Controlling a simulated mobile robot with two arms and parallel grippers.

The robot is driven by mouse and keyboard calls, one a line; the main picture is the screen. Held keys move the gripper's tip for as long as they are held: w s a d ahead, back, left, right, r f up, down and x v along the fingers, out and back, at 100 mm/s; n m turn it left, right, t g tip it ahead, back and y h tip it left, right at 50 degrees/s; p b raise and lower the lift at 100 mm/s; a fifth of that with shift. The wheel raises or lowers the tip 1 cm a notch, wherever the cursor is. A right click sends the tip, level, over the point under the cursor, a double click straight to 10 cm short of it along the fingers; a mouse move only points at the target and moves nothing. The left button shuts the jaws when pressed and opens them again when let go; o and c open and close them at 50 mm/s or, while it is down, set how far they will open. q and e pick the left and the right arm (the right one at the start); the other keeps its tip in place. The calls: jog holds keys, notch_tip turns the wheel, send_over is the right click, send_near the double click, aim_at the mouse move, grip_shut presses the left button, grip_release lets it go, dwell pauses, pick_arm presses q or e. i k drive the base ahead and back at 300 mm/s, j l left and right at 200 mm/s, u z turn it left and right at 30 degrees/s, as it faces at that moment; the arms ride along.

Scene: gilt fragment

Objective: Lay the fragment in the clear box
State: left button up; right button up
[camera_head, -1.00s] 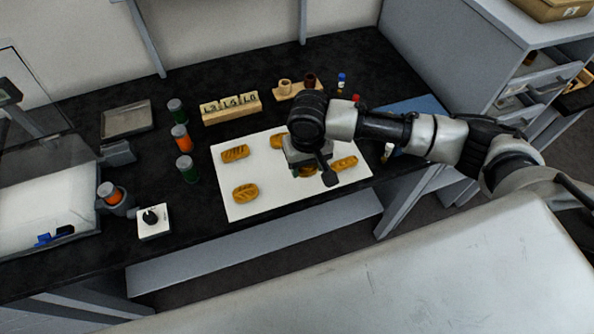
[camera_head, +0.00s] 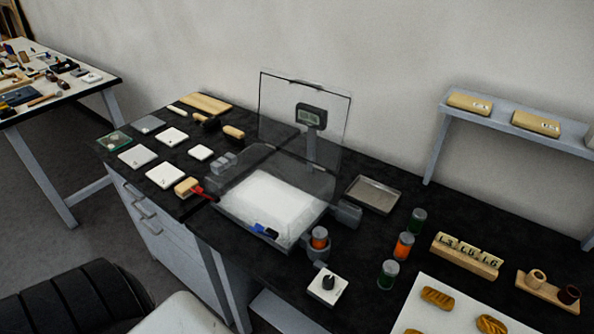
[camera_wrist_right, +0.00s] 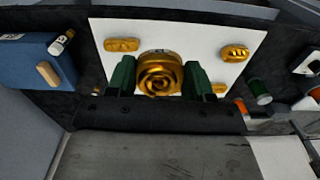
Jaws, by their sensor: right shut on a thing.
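My right gripper (camera_wrist_right: 159,80) shows only in the wrist view, its two green fingers shut on a gold fragment (camera_wrist_right: 160,68) with a spiral relief. Other gold fragments lie on the white sheet (camera_wrist_right: 190,30): one at the upper left (camera_wrist_right: 122,45), one at the upper right (camera_wrist_right: 235,53). A small clear, green-tinted box (camera_head: 114,140) stands at the far left corner of the black bench. My left gripper is not in view.
A bench device with a raised clear panel (camera_head: 303,110) and white bed (camera_head: 268,205) stands mid-bench. White tiles (camera_head: 165,175), brushes and a red-handled tool lie left of it. Capped jars (camera_head: 403,245), a metal tray (camera_head: 373,194) and a number block (camera_head: 465,255) stand right.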

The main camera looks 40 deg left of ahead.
aim_at(278, 209)
jog(key=i+j+u, duration=0.15)
jog(key=u, duration=0.2)
jog(key=i+u, duration=0.4)
jog(key=u, duration=1.65)
jog(key=j, duration=0.05)
